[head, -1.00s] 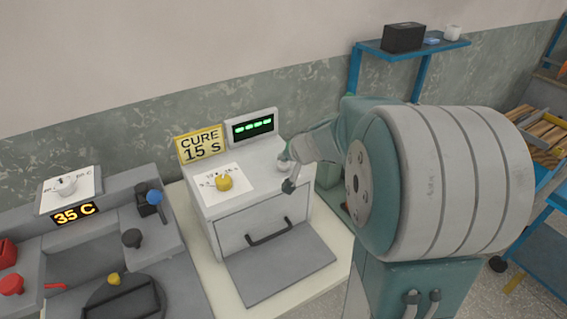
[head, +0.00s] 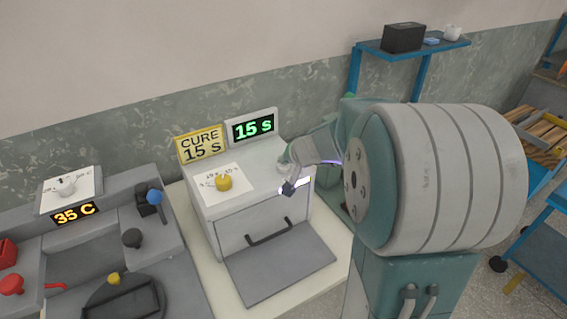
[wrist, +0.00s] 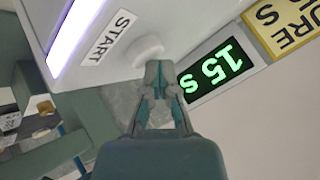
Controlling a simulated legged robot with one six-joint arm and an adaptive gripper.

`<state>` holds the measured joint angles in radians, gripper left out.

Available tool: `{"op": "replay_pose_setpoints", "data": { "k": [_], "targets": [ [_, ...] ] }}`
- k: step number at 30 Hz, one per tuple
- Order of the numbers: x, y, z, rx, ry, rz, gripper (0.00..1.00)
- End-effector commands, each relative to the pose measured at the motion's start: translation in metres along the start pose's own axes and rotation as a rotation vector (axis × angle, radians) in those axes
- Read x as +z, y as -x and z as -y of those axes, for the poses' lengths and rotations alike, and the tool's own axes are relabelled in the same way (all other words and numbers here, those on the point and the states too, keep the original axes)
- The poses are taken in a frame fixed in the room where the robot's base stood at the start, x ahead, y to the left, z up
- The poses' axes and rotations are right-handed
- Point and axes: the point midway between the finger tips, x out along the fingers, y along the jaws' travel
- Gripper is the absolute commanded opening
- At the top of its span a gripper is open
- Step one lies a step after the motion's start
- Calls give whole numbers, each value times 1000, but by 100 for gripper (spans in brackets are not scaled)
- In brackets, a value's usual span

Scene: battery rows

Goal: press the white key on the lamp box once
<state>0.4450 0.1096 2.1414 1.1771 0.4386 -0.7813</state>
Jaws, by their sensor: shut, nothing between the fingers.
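The lamp box (head: 245,205) is a white box with a drawer-like front and a dark handle. Its white key (wrist: 148,50) shows in the wrist view beside a START label (wrist: 107,37). My gripper (wrist: 157,64) is shut and empty, its fingertips at the key's edge; I cannot tell whether they touch it. In the head view my gripper (head: 288,187) is at the box's right side, and the key is mostly hidden there. The green display (head: 253,127) reads 15 s; it also shows in the wrist view (wrist: 216,70). A lamp strip (wrist: 75,35) glows violet-white.
A yellow CURE 15 S sign (head: 201,146) stands at the back of the box. A yellow knob (head: 223,183) sits on its top. A grey machine with a 35 C display (head: 75,213) stands to the left. A blue shelf (head: 395,48) is behind my arm.

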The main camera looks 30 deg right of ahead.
Motion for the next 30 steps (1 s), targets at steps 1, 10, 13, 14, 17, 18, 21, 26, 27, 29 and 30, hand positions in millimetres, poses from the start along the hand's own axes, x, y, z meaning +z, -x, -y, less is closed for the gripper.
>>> {"op": "replay_pose_setpoints", "data": {
  "k": [1, 10, 13, 14, 17, 18, 21, 26, 27, 29, 30],
  "targets": [
    [1, 0, 0, 0, 0, 2, 0],
    [-5, 8, 7, -1, 1, 2, 0],
    [-7, 12, 9, -1, 1, 1, 0],
    [-8, 12, 10, -1, 1, 1, 0],
    [-8, 13, 10, 0, 1, 1, 0],
    [-8, 13, 10, 0, 1, 1, 0],
    [-8, 13, 10, 0, 1, 1, 0],
    [-10, 15, 12, -1, 1, 0, 0],
    [-12, 17, 14, -2, 2, -1, 0],
    [-15, 21, 17, -2, 2, -1, 0],
    [-16, 23, 18, -3, 2, 0, 0]
  ]
}}
